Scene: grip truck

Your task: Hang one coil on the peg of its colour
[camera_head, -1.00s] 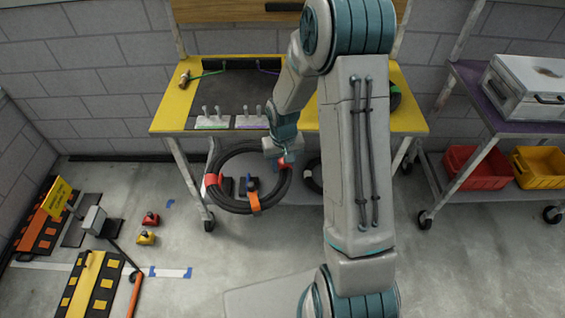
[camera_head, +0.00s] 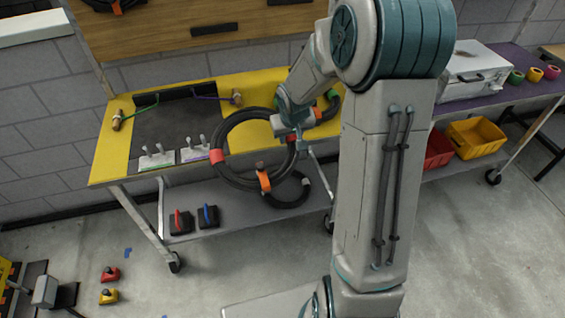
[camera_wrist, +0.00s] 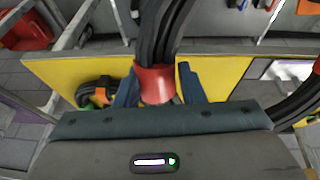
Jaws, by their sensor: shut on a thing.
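The coil hangs from the fingers in front of the yellow bench edge. In the wrist view, my gripper (camera_wrist: 158,92) has its blue fingers on both sides of a red band (camera_wrist: 155,83) on the coil (camera_wrist: 160,35). A wooden board (camera_head: 160,32) with dark bars stands behind the bench. Part of a black coil with orange (camera_head: 116,7) shows at its top left. Peg colours cannot be told.
A smaller black coil (camera_head: 290,199) shows at the lower shelf. A purple-topped cart (camera_head: 490,92) stands right. Floor at lower right is clear.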

